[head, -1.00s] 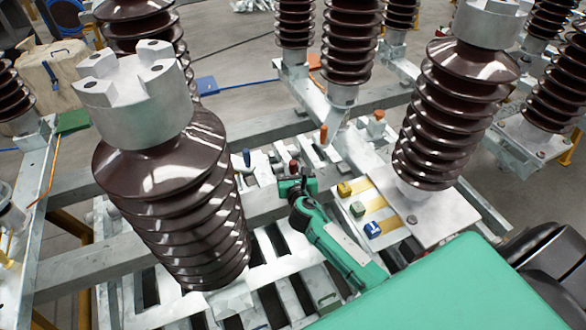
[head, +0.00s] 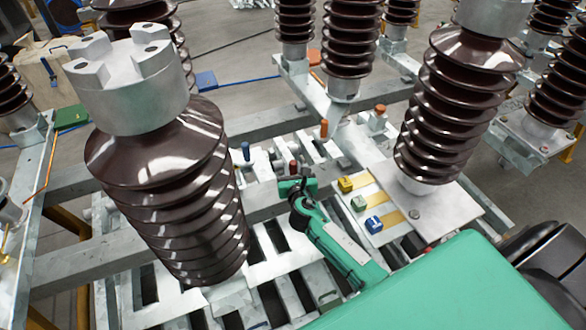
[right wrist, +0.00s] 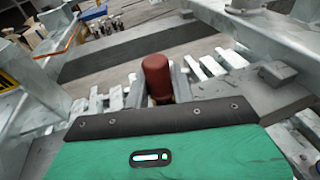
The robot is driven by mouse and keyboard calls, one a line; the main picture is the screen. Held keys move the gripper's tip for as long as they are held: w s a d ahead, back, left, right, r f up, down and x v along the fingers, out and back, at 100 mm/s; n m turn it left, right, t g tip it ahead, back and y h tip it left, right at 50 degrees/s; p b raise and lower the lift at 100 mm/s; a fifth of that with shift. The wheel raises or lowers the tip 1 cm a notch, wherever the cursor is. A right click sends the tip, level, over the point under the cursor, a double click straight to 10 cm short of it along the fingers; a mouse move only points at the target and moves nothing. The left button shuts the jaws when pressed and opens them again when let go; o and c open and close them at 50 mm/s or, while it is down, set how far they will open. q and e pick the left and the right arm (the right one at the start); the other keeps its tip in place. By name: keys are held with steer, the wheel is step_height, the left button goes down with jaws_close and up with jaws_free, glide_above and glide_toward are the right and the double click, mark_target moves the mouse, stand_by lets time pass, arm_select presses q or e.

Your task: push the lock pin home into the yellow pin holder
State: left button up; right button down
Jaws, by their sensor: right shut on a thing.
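My right gripper (head: 296,182) is green and black and sits low over the slotted metal bed. A pin with a red cap (head: 293,168) stands at its jaws. In the right wrist view the red cap (right wrist: 157,76) rises between two grey upright bars, just beyond my gripper's black edge. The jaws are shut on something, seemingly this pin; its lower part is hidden. A small yellow block (head: 345,184), which may be the yellow pin holder, is on a plate to the right of the gripper, apart from it. My left gripper is not in view.
A green block (head: 358,203) and a blue block (head: 374,224) stand in line with the yellow one. A large brown insulator (head: 165,190) stands close on the left, another (head: 455,105) on the right. A blue-topped pin (head: 245,151) and an orange-topped pin (head: 323,128) stand nearby.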

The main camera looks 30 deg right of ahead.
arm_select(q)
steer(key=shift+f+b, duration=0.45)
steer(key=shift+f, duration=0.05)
arm_select(e)
steer(key=shift+f, duration=0.7)
steer(key=c, duration=1.1)
jaws_free()
steer(key=shift+r, duration=0.1)
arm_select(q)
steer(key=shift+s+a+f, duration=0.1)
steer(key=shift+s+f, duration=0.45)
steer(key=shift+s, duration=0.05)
arm_select(e)
steer(key=v, duration=1.3)
steer(key=shift+s, duration=0.35)
steer(key=shift+a, duration=0.15)
